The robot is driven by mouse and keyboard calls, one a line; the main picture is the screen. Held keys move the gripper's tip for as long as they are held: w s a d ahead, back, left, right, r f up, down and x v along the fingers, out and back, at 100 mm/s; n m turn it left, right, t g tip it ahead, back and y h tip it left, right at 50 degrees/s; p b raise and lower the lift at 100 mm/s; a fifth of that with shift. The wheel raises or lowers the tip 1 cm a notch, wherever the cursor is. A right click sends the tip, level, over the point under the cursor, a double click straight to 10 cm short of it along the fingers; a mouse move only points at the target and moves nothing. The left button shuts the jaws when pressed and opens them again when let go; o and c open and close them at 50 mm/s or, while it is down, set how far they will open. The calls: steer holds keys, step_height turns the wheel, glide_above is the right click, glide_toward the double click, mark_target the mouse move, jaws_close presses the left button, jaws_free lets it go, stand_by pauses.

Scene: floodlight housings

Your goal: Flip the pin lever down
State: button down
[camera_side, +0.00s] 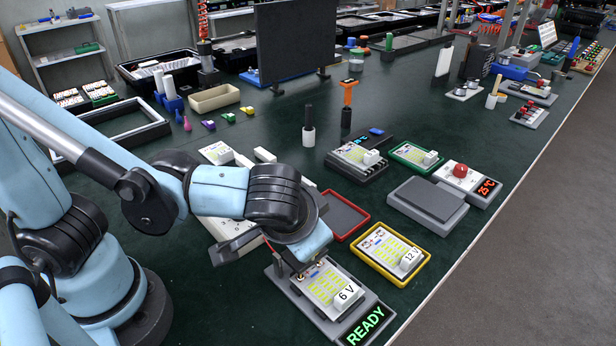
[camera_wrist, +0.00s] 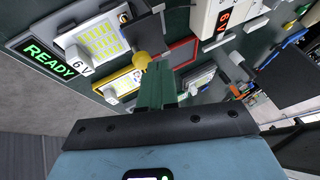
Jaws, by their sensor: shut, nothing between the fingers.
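The test station is a grey base with a green READY display (camera_side: 364,325) and a white-and-yellow floodlight board (camera_side: 323,284) bearing a 6 V block (camera_side: 347,295). In the wrist view the board (camera_wrist: 103,38) is at upper left. What looks like the pin lever shows there as a dark bar with a yellow knob (camera_wrist: 141,60) at the board's right end. My gripper's green fingers (camera_wrist: 157,70) are shut and empty, their tips close beside the knob; contact cannot be told. In the side view my wrist hides the fingers and most of the lever.
A yellow-rimmed tray (camera_side: 424,273) with a 12 V board lies behind the station, and a red-rimmed tray (camera_side: 361,228) beyond it. A white unit with a red 6 V display (camera_wrist: 223,17) is close to the right. A grey block (camera_side: 428,203) stands further back.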

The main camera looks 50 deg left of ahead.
steer(key=shift+r, duration=0.15)
steer(key=shift+r, duration=0.7)
steer(key=v, duration=1.2)
steer(key=w+a+f+h, duration=0.2)
steer(key=w+a+f, duration=0.2)
steer(key=a, duration=0.4)
steer(key=w+a+f+t+h, duration=0.1)
steer(key=w+a+f+h, duration=0.1)
steer(key=a, duration=0.7)
step_height(320, 180, down, 2)
steer(key=shift+w+a+f+n+t, duration=0.15)
steer(key=shift+w+n+t, duration=0.2)
steer(key=shift+w, duration=0.5)
